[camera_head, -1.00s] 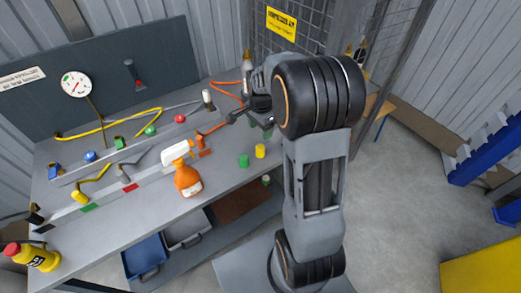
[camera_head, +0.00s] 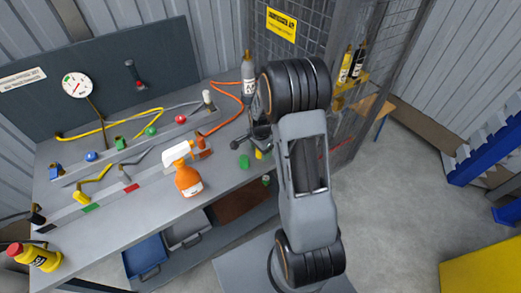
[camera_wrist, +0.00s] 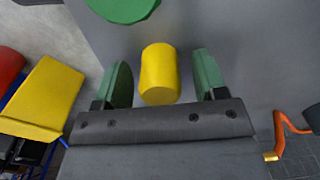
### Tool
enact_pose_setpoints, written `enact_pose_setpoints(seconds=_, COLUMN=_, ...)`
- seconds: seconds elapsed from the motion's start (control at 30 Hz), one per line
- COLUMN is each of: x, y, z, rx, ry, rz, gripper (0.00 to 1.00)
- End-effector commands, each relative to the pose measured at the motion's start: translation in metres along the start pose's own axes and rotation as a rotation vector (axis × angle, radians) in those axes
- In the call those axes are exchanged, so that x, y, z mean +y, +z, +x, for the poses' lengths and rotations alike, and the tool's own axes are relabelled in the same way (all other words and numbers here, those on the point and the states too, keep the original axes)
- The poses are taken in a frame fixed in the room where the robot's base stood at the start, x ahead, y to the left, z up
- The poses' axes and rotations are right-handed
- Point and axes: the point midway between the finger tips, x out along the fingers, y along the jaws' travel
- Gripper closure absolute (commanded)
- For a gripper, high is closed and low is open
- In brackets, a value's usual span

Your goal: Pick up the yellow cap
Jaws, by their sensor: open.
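The yellow cap (camera_wrist: 159,75) is a small cylinder standing on the grey bench. In the wrist view it sits between the two green fingers of my gripper (camera_wrist: 160,84), with a gap on each side. My gripper is open and empty. In the head view the yellow cap (camera_head: 259,154) shows only in part, at the bench's right end, partly hidden by my arm. A green cap (camera_head: 244,161) stands just left of it. The green cap also shows beyond the yellow one in the wrist view (camera_wrist: 122,8).
An orange spray bottle (camera_head: 187,180) stands left of the caps on the bench (camera_head: 130,211). A wire mesh cage (camera_head: 305,50) rises beyond my arm.

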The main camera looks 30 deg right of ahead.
Motion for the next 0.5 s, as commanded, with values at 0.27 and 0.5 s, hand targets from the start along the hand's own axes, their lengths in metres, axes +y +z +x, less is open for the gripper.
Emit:
enact_pose_setpoints(seconds=0.27, x=-0.0001, y=0.0, z=0.0035, rx=0.0, ry=-0.001, rz=0.0, gripper=0.35)
enact_pose_setpoints(seconds=0.5, x=-0.0001, y=0.0, z=0.0033, rx=0.0, ry=-0.001, rz=0.0, gripper=0.56)
